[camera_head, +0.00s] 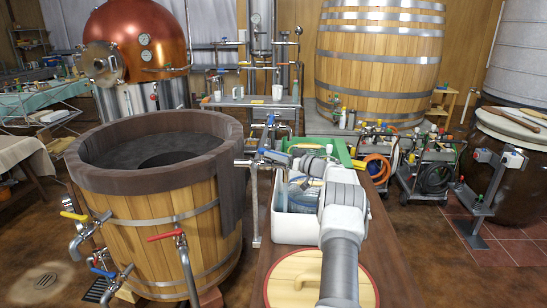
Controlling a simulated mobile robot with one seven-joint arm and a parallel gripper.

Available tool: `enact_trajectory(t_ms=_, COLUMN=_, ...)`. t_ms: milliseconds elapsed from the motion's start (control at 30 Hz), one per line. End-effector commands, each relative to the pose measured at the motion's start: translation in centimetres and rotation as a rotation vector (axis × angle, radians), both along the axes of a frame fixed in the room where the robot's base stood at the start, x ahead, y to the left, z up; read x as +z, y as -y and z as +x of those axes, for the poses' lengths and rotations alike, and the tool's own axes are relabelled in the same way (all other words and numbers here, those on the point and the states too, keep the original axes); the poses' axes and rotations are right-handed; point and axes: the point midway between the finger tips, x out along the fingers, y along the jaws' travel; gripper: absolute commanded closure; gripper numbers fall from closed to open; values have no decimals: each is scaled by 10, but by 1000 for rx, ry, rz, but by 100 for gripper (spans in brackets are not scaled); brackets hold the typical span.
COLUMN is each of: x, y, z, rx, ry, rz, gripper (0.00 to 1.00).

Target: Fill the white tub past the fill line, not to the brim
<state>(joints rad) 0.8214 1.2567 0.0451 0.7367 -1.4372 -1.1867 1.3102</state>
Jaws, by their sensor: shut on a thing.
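The white tub (287,232) stands on a brown bench in the centre, below a metal tap (250,163) joined to the wooden vat's side. A pale bluish streak, looking like running water, drops from the tap area into the tub. Clear bluish contents show inside, but my arm hides much of the tub's right side. I cannot make out the fill line or the exact level. My gripper (284,158) is at the tap, small and partly hidden by my wrist. It is shut on the tap's blue handle (273,156).
The large wooden vat (190,205) with several coloured taps stands left. A round wooden lid (297,280) lies on the bench (395,260) in front of the tub. Hose carts (433,165) stand on the floor at right.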

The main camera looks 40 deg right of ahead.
Motion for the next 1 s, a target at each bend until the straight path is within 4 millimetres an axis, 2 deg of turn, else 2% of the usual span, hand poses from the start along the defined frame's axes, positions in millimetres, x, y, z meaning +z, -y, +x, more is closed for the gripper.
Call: enact_trajectory(t_ms=1000, x=4, y=2, z=3, rx=76, ry=6, rz=3, gripper=100)
